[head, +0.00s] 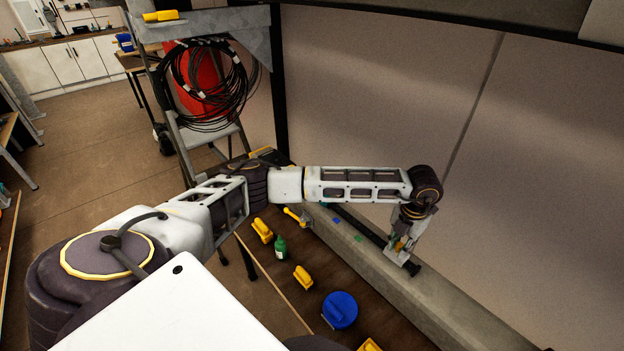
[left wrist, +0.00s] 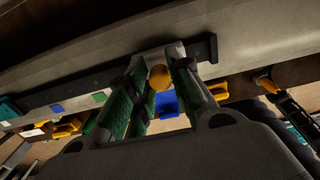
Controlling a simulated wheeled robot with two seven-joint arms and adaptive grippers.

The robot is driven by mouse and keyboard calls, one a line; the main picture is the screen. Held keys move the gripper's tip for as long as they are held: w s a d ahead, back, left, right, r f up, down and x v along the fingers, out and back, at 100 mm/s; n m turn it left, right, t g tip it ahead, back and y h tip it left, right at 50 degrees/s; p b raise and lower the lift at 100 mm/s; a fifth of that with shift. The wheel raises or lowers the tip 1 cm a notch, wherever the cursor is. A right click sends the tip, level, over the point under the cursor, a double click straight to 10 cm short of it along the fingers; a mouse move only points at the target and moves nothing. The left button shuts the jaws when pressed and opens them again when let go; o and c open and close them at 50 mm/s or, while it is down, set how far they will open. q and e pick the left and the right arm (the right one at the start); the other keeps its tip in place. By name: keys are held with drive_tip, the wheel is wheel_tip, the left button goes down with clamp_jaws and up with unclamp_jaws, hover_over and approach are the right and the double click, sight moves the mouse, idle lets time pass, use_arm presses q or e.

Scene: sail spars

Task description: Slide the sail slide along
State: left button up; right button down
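A dark rail (head: 360,232) runs along the pale ledge below the big panel; it also crosses the left wrist view (left wrist: 80,87). The sail slide shows in the left wrist view as an orange knob (left wrist: 160,77) over a pale block at the rail. My left gripper (head: 402,250) points down at the right end of the rail. In the left wrist view its green-padded fingers (left wrist: 162,70) stand on either side of the knob; I cannot tell whether they press on it. Blue (head: 337,220) and green (head: 358,238) marks lie along the rail to the left. My right gripper is not in view.
The brown bench beside the ledge holds a blue round container (head: 340,310), a green bottle (head: 280,247) and several yellow items (head: 303,277). A cart with coiled black cable (head: 208,85) stands behind. The large panel (head: 380,100) rises close behind the rail.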

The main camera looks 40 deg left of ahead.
use_arm(q)
drive_tip(key=shift+r, duration=0.1)
clamp_jaws()
drive_tip(key=shift+a, duration=0.2)
drive_tip(key=shift+w+a+b, duration=0.1)
drive_tip(key=shift+w+a, duration=0.1)
drive_tip(key=shift+a, duration=0.55)
drive_tip(key=shift+w+a+b, duration=0.15)
drive_tip(key=shift+a, duration=0.55)
drive_tip(key=shift+w+a+b, duration=0.1)
drive_tip(key=shift+w+a, duration=0.1)
drive_tip(key=shift+a, duration=0.55)
drive_tip(key=shift+w+a+r+b, duration=0.1)
drive_tip(key=shift+w+a+b, duration=0.1)
drive_tip(key=shift+a, duration=0.8)
drive_tip(key=shift+w+a+f+b, duration=0.1)
drive_tip(key=shift+w+a+b, duration=0.1)
drive_tip(key=shift+a, duration=0.75)
drive_tip(key=shift+w+a+r+b, duration=0.1)
drive_tip(key=shift+w+a+b, duration=0.1)
drive_tip(key=shift+a, duration=0.8)
drive_tip(key=shift+w+a+b, duration=0.25)
drive_tip(key=shift+w+a, duration=0.05)
drive_tip(key=shift+a, duration=1.2)
drive_tip(key=shift+w+a+b, duration=0.3)
drive_tip(key=shift+a, duration=1.2)
drive_tip(key=shift+w+a+b, duration=0.25)
drive_tip(key=shift+w+a, duration=0.05)
drive_tip(key=shift+a, duration=1.4)
